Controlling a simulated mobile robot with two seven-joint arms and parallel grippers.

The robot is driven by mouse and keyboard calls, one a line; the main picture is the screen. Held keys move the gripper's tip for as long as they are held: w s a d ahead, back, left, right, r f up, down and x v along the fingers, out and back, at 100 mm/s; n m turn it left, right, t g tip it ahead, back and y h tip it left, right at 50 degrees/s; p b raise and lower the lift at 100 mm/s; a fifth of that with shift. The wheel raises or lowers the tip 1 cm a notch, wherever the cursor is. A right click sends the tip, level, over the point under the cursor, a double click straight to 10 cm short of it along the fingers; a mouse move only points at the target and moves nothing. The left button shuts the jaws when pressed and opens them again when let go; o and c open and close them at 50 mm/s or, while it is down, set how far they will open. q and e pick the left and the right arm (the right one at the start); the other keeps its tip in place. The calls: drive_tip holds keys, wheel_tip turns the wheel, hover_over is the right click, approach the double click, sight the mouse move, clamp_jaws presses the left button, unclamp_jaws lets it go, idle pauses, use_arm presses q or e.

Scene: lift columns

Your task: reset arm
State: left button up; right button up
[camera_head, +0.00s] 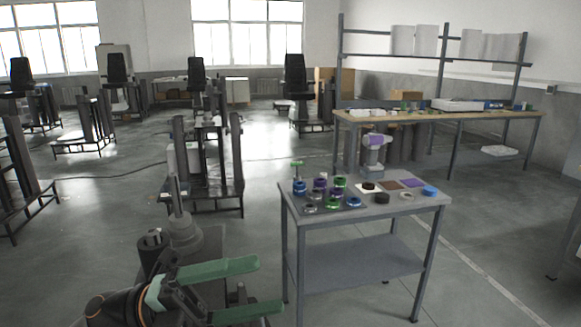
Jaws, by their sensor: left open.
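My left gripper (262,287) shows at the bottom, left of the middle. Its two green fingers are spread apart, with nothing between them. It is in front of and to the left of the grey table (345,223), apart from it. My right gripper is not in this view.
The grey table bears several blue, green, purple and dark rings (333,203) and flat coloured squares (390,185). A long workbench (470,117) with shelves stands behind it. Dark lift columns (236,150) with seats stand at the back and left. Open floor (110,220) lies to the left.

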use_arm(q)
drive_tip(key=w+a+f+n+t+y+p, duration=0.1)
drive_tip(key=w+a+f+n+t+y, duration=0.15)
drive_tip(key=f+n+t+y, duration=0.5)
drive_tip(key=w+a+f+n+t+y+p, duration=0.15)
drive_tip(key=a+f+n+t, duration=0.25)
drive_tip(key=f+n, duration=0.65)
drive_tip(key=w+a+f+n+t+y, duration=0.1)
drive_tip(key=a+f+n+t+y, duration=0.35)
drive_tip(key=n, duration=0.75)
drive_tip(key=s+f+n+g+y+p, duration=0.1)
drive_tip(key=s+f+n+g+y, duration=0.4)
drive_tip(key=s+f, duration=1.1)
wheel_tip(320, 180, down, 4)
drive_tip(key=shift+s+a+r+n+g+p, duration=0.1)
drive_tip(key=shift+s+a+n+g+p, duration=0.25)
drive_tip(key=shift+n+g, duration=0.4)
